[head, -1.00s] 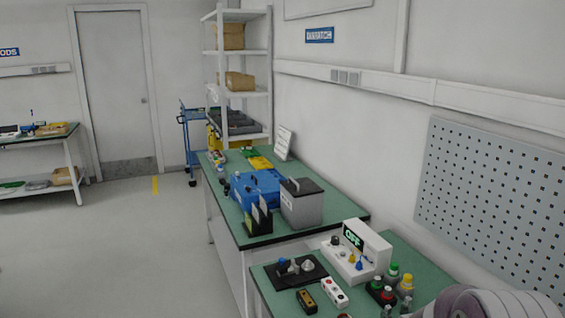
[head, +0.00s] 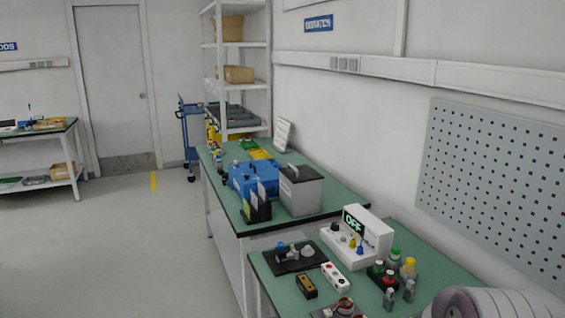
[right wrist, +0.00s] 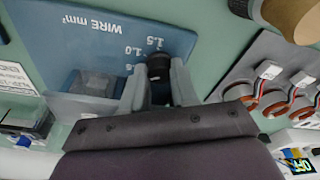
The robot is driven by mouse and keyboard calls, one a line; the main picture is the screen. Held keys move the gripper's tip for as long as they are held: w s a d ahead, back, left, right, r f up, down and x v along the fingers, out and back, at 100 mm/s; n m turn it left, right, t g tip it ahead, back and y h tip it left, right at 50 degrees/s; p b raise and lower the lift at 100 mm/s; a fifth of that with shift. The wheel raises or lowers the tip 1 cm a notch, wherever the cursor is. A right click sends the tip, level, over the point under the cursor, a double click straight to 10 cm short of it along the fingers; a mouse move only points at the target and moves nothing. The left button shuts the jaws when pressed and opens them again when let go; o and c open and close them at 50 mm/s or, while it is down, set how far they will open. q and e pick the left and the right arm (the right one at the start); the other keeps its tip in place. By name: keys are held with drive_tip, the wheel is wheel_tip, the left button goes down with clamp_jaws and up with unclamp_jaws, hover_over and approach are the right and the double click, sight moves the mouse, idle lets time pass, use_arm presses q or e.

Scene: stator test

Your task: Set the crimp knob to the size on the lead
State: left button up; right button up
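A blue plate (right wrist: 95,45) printed "WIRE mm²" with a scale reading 1.5, 1.0 and a partly covered .5 shows in the right wrist view. The black crimp knob (right wrist: 177,66) stands at its right side by the scale. My right gripper (right wrist: 161,84) has its two grey fingers close around the knob's near side. I cannot tell whether they press on it, and the fingers hide the knob's pointer. White tags (right wrist: 268,70) sit on coloured leads at the right; their print is unreadable. My left gripper is not in view.
A grey holder (right wrist: 245,75) with copper coils stands right of the plate, near a brown cylinder (right wrist: 291,16). In the head view a tester (head: 372,232) reads OFF, near bottles (head: 409,268), a black mat (head: 278,262) and a white button box (head: 335,277).

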drive_tip(key=shift+f+m+b, duration=0.15)
drive_tip(key=shift+m+b, duration=0.15)
drive_tip(key=shift+c, duration=0.2)
drive_tip(key=m+b, duration=0.1)
drive_tip(key=m, duration=0.1)
drive_tip(key=m+b, duration=0.1)
drive_tip(key=m, duration=0.1)
drive_tip(key=shift+w+f+g+b, duration=0.1)
drive_tip(key=shift+f+g+b, duration=0.15)
drive_tip(key=shift+g+b, duration=0.05)
drive_tip(key=m, duration=0.3)
drive_tip(key=shift+r+h, duration=0.15)
drive_tip(key=shift+h, duration=0.15)
drive_tip(key=shift+r+m+g+b, duration=0.2)
drive_tip(key=shift+m+g+b, duration=0.15)
drive_tip(key=shift+m, duration=0.85)
drive_tip(key=o, duration=0.8)
wheel_tip(320, 180, up, 6)
drive_tip(key=p, duration=0.5)
drive_tip(key=shift+r, duration=0.2)
drive_tip(key=shift+f, duration=0.2)
